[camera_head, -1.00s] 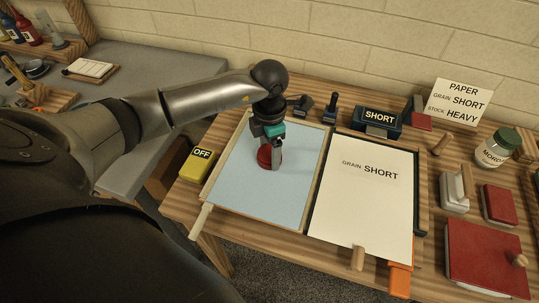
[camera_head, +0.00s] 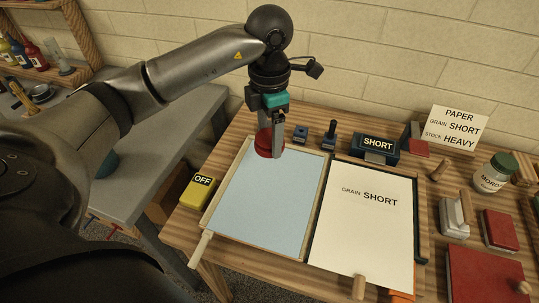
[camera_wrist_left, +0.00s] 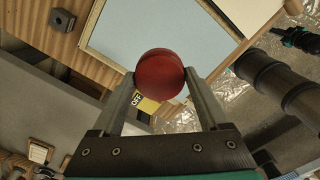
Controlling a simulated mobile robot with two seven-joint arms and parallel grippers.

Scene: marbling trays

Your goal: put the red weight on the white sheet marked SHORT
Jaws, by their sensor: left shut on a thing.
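My left gripper (camera_head: 277,140) is shut on the red weight (camera_head: 264,143) and holds it in the air above the back part of the light blue tray (camera_head: 262,200). In the left wrist view the red weight (camera_wrist_left: 159,75) sits between the two fingers. The white sheet marked SHORT (camera_head: 362,230) lies flat to the right of the blue tray, with nothing on its printed face. A wooden peg (camera_head: 359,286) stands at its front edge.
A dark block labelled SHORT (camera_head: 375,148) stands behind the sheet. A yellow OFF block (camera_head: 198,191) is left of the tray. A jar with a green lid (camera_head: 493,174), red blocks (camera_head: 500,230) and a paper sign (camera_head: 459,128) are at the right.

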